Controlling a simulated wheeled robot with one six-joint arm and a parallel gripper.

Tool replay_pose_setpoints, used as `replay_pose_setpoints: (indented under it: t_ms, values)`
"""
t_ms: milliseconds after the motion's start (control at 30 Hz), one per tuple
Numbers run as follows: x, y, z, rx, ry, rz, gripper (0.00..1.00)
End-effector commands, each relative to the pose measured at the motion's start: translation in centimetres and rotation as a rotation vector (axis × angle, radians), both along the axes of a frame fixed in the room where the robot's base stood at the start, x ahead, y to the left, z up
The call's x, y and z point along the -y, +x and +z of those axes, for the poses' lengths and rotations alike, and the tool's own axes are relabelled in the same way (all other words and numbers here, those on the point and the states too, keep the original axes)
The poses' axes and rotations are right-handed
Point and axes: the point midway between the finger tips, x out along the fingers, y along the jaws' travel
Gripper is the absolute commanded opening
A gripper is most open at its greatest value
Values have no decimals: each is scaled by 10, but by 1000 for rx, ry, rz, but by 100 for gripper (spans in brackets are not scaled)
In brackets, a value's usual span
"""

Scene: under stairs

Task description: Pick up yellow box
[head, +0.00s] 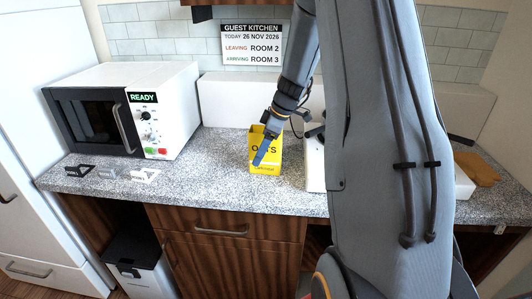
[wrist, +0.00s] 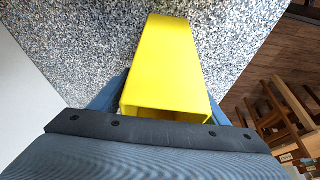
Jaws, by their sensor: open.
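The yellow box (head: 265,168), with dark lettering partly hidden by my finger, stands upright on the speckled grey counter (head: 215,165). It also shows in the wrist view (wrist: 165,60), where its open end faces my gripper. My gripper (head: 264,152) is open and close at the box. One blue finger crosses the front of the box in the head view. In the wrist view blue finger parts show on both sides of the box, but the fingertips are hidden behind it. I cannot tell whether either finger touches it.
A white microwave (head: 128,108) reading READY stands at the left, with small dark, grey and white pieces (head: 112,172) before it. A white object (head: 316,165) stands just right of the box, partly behind my arm. A brown item (head: 480,172) lies far right. Counter left of the box is clear.

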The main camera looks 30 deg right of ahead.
Motion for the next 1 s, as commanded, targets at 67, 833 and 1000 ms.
replay_pose_setpoints:
  t_ms: [67,833,1000]
  values:
    - [0,0,0,0,0,0,60]
    - [1,1,9,2,-2,0,17]
    - [1,1,22,4,-2,0,17]
